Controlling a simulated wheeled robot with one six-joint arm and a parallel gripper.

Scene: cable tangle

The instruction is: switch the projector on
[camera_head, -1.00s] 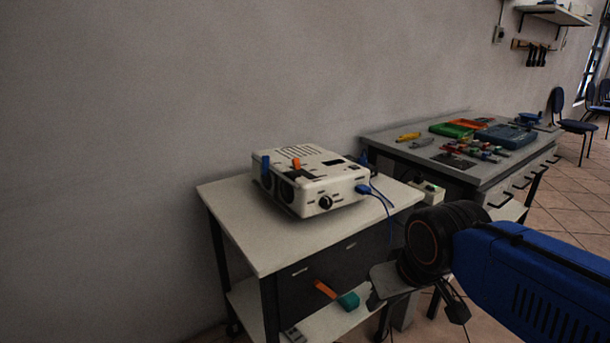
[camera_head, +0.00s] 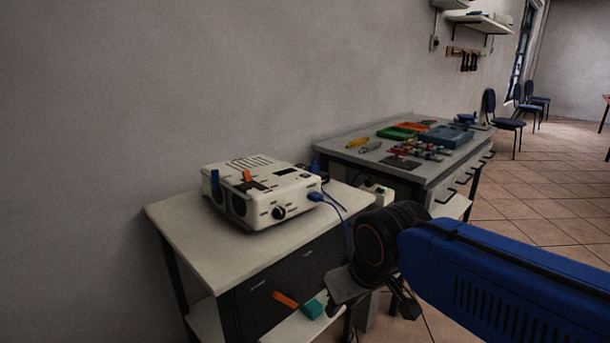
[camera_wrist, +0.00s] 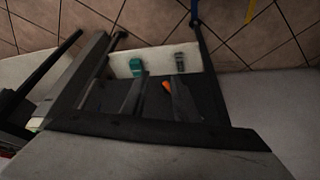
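The white projector (camera_head: 268,195) sits on a pale-topped cabinet (camera_head: 175,222) against the wall. A round black knob (camera_head: 279,212) is on its front face. An orange piece (camera_head: 247,176) stands on its top, and a blue piece (camera_head: 215,184) is at its left end. A blue plug (camera_head: 316,197) with a blue cable is at its right side. My gripper (camera_head: 372,298) is at the cabinet's right, apart from the projector. Its fingers stand apart with nothing between them. In the wrist view my gripper (camera_wrist: 157,90) points over the cabinet; the projector is not in that view.
A white power box (camera_head: 377,191) is behind the cabinet's right edge. A grey workbench (camera_head: 350,150) with trays and small parts stands to the right. Tiled floor (camera_head: 550,190) is open at right.

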